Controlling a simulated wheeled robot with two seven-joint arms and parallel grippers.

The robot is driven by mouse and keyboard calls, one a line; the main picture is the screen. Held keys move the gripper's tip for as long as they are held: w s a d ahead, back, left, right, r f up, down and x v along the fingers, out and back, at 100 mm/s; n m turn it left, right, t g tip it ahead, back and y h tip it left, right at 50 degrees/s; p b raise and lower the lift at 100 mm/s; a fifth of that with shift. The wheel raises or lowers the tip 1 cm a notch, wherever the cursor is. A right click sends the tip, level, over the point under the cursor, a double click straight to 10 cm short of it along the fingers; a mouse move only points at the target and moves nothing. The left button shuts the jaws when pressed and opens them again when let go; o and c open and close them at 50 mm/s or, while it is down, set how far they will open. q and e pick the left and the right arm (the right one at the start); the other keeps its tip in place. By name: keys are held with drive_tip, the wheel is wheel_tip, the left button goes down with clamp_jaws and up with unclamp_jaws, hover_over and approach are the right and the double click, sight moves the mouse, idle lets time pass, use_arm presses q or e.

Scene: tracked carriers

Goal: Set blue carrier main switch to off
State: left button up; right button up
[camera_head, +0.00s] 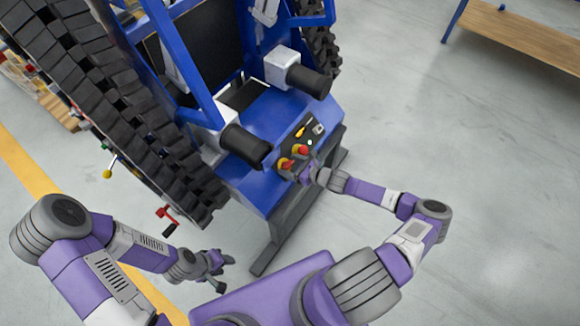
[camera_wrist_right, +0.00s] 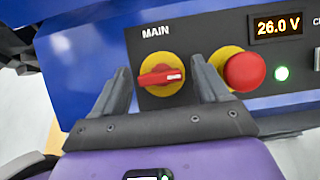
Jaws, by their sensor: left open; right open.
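The blue carrier (camera_head: 240,175) stands in front of me with a dark control panel on its near end. In the right wrist view its main switch (camera_wrist_right: 161,77), a red rotary knob on a yellow disc, sits under the label MAIN. The knob's bar lies nearly horizontal, its white mark at the right end. My right gripper (camera_head: 308,173) is at the panel. In the wrist view its open fingers (camera_wrist_right: 160,66) stand left and right of the knob; I cannot tell whether they touch it. My left gripper (camera_head: 220,267) is open and empty, low beside the carrier.
A red mushroom button (camera_wrist_right: 244,71) on a yellow disc sits just right of the switch, close to my right finger. A lit display (camera_wrist_right: 277,25) reads 26.0 V above a green lamp (camera_wrist_right: 282,73). Black track (camera_head: 125,120) flanks the carrier.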

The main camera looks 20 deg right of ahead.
drive_tip(key=shift+w+a+f, duration=0.15)
drive_tip(key=shift+w, duration=0.15)
drive_tip(key=c, duration=1.1)
drive_tip(key=shift+o, duration=0.2)
